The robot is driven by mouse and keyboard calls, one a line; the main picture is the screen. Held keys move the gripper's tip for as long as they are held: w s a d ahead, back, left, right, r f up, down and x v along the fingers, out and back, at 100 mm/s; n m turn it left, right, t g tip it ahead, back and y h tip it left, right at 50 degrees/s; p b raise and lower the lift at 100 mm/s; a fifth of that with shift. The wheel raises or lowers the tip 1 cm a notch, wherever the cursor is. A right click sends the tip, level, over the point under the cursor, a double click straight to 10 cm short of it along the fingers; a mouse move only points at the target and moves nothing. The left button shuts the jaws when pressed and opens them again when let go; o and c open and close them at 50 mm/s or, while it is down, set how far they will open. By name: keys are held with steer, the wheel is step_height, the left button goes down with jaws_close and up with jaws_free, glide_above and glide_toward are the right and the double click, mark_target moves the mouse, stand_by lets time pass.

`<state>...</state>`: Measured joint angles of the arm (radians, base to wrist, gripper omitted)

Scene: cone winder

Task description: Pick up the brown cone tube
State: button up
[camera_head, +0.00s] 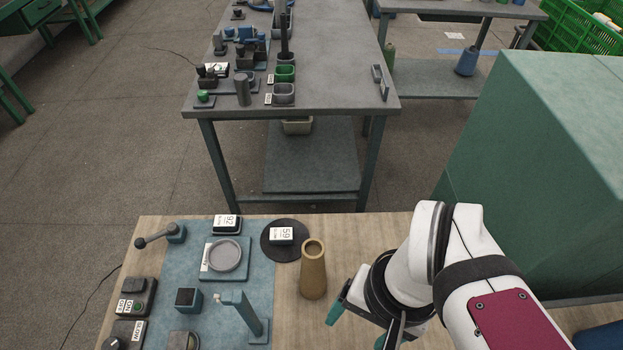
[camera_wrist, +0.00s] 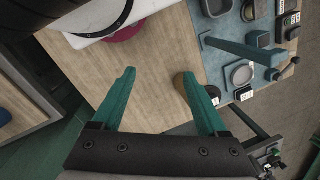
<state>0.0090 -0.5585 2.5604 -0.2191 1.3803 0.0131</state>
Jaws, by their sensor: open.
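The brown cone tube (camera_head: 313,272) stands upright on the wooden tabletop, its open narrow top facing up. My gripper (camera_head: 357,327) is to the right of the tube and nearer the front edge of the picture. Its green fingers are open with nothing between them. In the wrist view the gripper (camera_wrist: 159,74) is spread over bare wood. There the tube (camera_wrist: 179,83) shows only as a brown sliver beside the right finger, which hides most of it. I cannot tell whether they touch.
A blue-grey plate (camera_head: 262,268) left of the tube carries a round dish (camera_head: 225,255) and a slanted post (camera_head: 246,312). A black disc (camera_head: 272,246) with a "59" display (camera_head: 281,236) lies behind the tube. A large green box (camera_head: 545,150) stands at the right.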

stand_by(0.3)
steer(key=shift+o, duration=1.1)
